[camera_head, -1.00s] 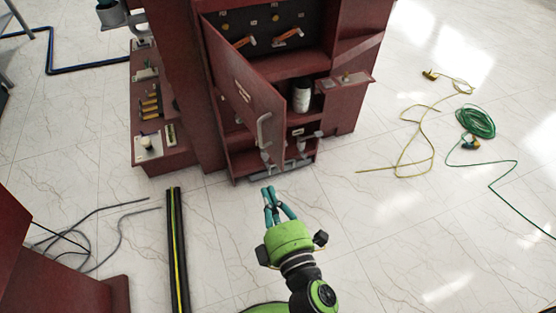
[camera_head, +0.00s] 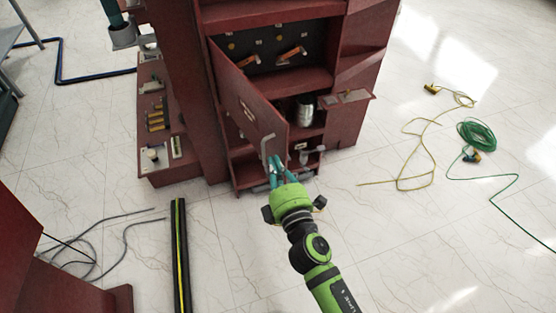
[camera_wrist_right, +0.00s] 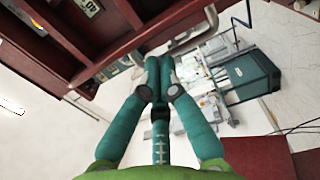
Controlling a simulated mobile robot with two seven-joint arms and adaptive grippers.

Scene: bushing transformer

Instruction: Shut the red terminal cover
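The red terminal cover (camera_head: 247,106) is a hinged panel on the front of the dark red cabinet (camera_head: 205,130). It stands swung open, slanting out to the front, with the lower compartments showing behind it. A pale handle (camera_head: 266,152) is on its outer face near the free edge. My right gripper (camera_head: 276,163) is at the cover's lower free edge, just beside the handle. In the right wrist view its teal fingertips (camera_wrist_right: 157,70) are together with nothing seen between them. Whether they touch the cover cannot be told.
A silver cylinder (camera_head: 304,110) stands on the cabinet's shelf, under orange levers (camera_head: 291,54). A small side shelf (camera_head: 345,98) juts out right. A black-yellow strip (camera_head: 180,255) and grey cables (camera_head: 90,240) lie left; a green coil (camera_head: 477,130) lies right. Floor to the right is mostly clear.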

